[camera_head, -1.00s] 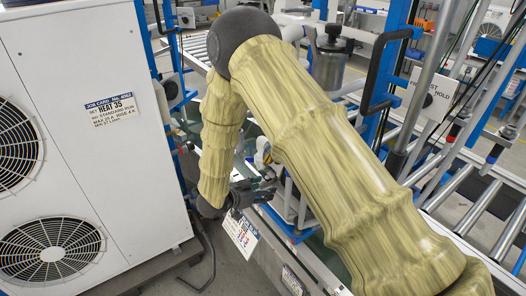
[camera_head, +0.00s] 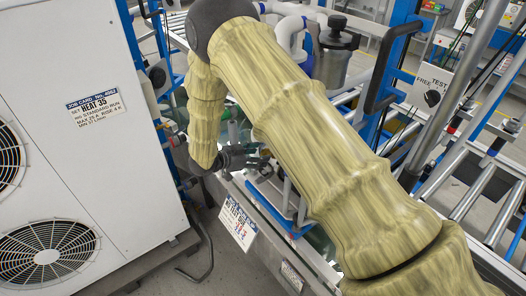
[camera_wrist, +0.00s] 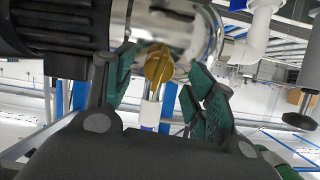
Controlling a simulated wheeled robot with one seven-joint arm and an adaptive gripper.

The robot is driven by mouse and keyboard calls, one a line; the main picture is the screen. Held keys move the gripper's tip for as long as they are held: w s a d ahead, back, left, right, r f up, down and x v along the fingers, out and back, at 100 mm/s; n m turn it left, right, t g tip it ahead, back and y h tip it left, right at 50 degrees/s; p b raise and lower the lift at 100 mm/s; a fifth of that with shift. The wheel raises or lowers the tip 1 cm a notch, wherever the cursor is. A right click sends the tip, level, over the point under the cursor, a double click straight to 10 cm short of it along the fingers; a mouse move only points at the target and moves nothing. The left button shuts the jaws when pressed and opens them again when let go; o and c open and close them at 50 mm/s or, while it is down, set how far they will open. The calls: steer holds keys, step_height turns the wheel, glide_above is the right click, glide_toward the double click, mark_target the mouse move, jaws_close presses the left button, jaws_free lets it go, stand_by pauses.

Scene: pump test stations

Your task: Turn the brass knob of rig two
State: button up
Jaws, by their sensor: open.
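In the wrist view a brass knob (camera_wrist: 158,66) sits in front of a shiny round metal body (camera_wrist: 180,30). My gripper (camera_wrist: 160,85) is open, with one green-padded finger to the left of the knob and the other to its right. The knob lies between the fingers in the picture, and a gap shows on the right side; I cannot tell how far in depth the fingers reach. In the head view my gripper (camera_head: 240,157) is beside the rig's pipework, above a hanging printed card (camera_head: 238,222). The knob is not discernible there.
A large white fan unit (camera_head: 80,130) with a job card (camera_head: 95,106) stands close on the left. A metal canister (camera_head: 336,55) and a blue frame post (camera_head: 395,60) stand to the right of my arm. White pipes (camera_wrist: 255,35) run near the gripper's right side.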

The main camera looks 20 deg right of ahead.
steer(key=shift+p+x, duration=0.3)
steer(key=shift+x, duration=0.65)
steer(key=shift+w+d+f, duration=0.1)
steer(key=shift+d+f, duration=0.15)
steer(key=shift+d, duration=0.15)
